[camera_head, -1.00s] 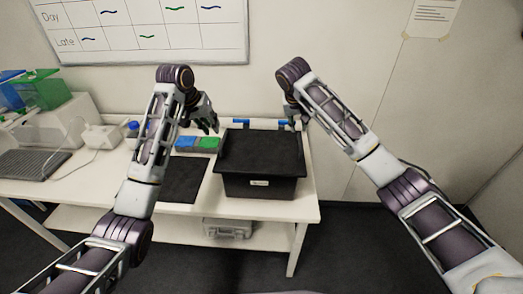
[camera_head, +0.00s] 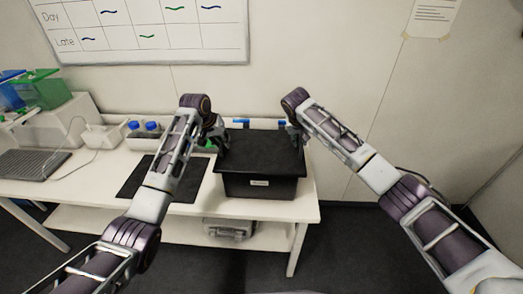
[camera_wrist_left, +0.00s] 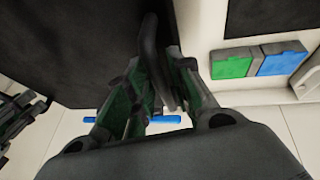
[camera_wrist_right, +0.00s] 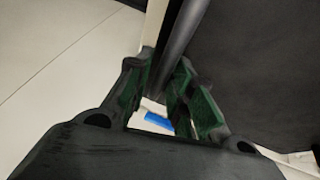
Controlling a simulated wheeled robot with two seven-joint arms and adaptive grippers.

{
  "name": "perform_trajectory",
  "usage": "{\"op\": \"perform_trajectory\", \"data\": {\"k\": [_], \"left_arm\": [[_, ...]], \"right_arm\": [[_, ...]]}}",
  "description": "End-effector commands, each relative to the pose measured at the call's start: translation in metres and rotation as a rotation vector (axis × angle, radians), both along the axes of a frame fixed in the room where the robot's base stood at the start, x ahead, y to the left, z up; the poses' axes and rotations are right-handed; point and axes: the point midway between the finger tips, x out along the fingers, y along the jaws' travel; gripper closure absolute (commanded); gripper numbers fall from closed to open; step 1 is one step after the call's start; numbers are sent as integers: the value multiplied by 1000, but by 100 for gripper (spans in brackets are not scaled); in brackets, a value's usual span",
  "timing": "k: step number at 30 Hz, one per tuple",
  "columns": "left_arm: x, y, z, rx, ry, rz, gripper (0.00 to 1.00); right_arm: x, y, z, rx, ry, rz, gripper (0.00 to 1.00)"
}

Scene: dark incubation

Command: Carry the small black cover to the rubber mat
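The small black cover (camera_head: 262,150) lies flat on top of a black bin (camera_head: 258,186) on the white bench. The rubber mat (camera_head: 160,178) is a flat black rectangle to the left of the bin, partly hidden behind my left arm. Contact with the edge is unclear.
Green (camera_wrist_left: 231,64) and blue (camera_wrist_left: 283,58) boxes sit left of the bin, behind the mat. Blue-capped bottles (camera_head: 145,130) stand in a white holder further left. Blue bars (camera_head: 240,124) are behind the bin. A grey case (camera_head: 228,229) is on the lower shelf.

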Motion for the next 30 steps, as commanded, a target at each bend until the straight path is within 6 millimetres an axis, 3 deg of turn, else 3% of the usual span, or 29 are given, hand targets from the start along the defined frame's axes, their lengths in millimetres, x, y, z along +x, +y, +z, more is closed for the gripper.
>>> {"op": "perform_trajectory", "data": {"k": [14, 20, 30], "left_arm": [[3, -2, -8, 0, -1, 0, 77], [3, -2, -8, 0, -1, 0, 100], [3, -2, -8, 0, -1, 0, 100]], "right_arm": [[3, -2, -8, 1, 0, 0, 77], [3, -2, -8, 1, 0, 0, 100], [3, -2, -8, 1, -1, 1, 100]]}}
